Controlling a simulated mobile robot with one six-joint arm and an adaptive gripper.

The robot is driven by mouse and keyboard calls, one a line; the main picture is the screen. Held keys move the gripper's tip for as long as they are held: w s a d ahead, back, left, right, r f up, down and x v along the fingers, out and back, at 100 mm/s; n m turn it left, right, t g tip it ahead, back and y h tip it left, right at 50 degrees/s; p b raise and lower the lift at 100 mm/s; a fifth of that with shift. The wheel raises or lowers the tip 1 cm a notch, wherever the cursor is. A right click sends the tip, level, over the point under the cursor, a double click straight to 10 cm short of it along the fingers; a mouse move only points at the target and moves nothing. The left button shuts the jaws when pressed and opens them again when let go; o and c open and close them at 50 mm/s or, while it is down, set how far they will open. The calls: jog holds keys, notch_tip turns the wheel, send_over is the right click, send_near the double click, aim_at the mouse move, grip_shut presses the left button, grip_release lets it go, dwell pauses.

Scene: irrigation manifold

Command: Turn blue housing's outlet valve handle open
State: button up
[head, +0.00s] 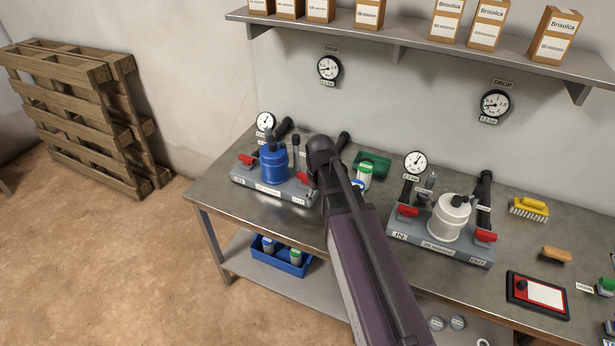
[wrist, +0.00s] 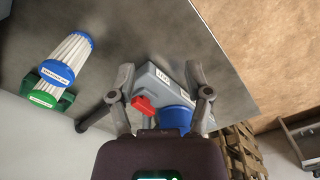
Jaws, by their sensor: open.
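The blue housing (head: 273,163) stands on a grey base (head: 262,189) at the bench's left part. It has a red handle at its left (head: 247,160) and another, the outlet valve handle (head: 303,178), at its right, close to my arm. In the wrist view the red outlet handle (wrist: 143,103) shows between my fingers, nearer the left one, with a white label on the base beyond it. The blue housing (wrist: 176,119) is partly hidden by my gripper. My gripper (wrist: 160,70) is open and empty over the base's outlet end. Contact with the handle cannot be told.
A white housing (head: 450,217) with red handles stands farther right. Two filter cartridges (wrist: 68,62), with blue and green ends, are beside the base. A green tray (head: 373,163) lies behind my arm. A blue bin (head: 281,262) sits on the lower shelf. Pallets (head: 85,120) lean at left.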

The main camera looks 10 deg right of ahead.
jog(key=w+r+n+p, duration=0.3)
jog(key=w+n, duration=0.4)
jog(key=w, duration=1.3)
jog(key=shift+w+r, duration=0.25)
jog(key=shift+r, duration=0.2)
jog(key=shift+f, duration=0.1)
notch_tip(320, 180, down, 14)
jog(key=b, duration=1.3)
jog(key=shift+r, duration=0.2)
grip_shut()
